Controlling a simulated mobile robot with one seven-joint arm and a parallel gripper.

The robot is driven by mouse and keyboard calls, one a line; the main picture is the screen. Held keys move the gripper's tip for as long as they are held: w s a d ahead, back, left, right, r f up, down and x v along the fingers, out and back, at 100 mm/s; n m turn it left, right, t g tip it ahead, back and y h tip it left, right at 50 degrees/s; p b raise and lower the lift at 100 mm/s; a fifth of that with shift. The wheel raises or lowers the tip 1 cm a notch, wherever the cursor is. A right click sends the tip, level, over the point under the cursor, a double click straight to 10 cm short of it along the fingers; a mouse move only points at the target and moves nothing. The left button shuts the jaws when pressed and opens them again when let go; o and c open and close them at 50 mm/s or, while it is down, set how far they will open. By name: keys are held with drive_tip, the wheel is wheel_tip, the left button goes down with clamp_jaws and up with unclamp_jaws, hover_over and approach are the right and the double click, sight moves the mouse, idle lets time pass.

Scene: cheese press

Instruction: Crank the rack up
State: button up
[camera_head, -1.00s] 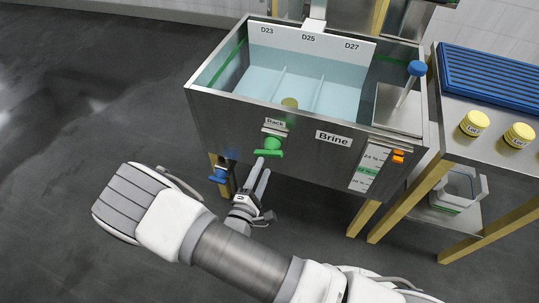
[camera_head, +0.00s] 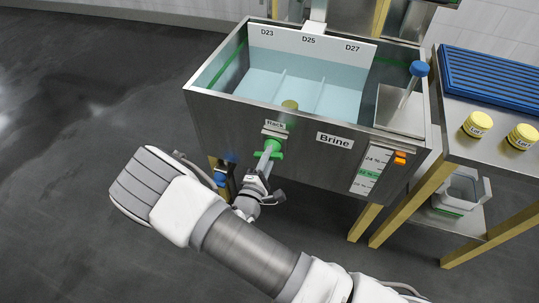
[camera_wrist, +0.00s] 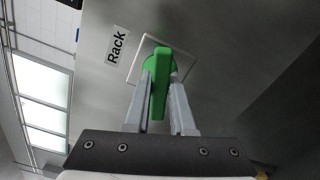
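The steel brine tank (camera_head: 225,112) stands ahead, with a "Rack" label (camera_head: 275,125) on its front. Below the label is the green crank handle (camera_head: 276,146); its bar lies roughly level in the head view. My gripper (camera_head: 266,160) reaches up to it from below. In the wrist view, the green handle (camera_wrist: 160,95) stands between the two fingers of my gripper (camera_wrist: 162,80). A narrow gap shows beside the right finger, so the fingers look open around the handle.
A blue valve (camera_head: 220,179) sits low on the left beside my wrist. The left floor is clear.

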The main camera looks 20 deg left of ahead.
clamp_jaws()
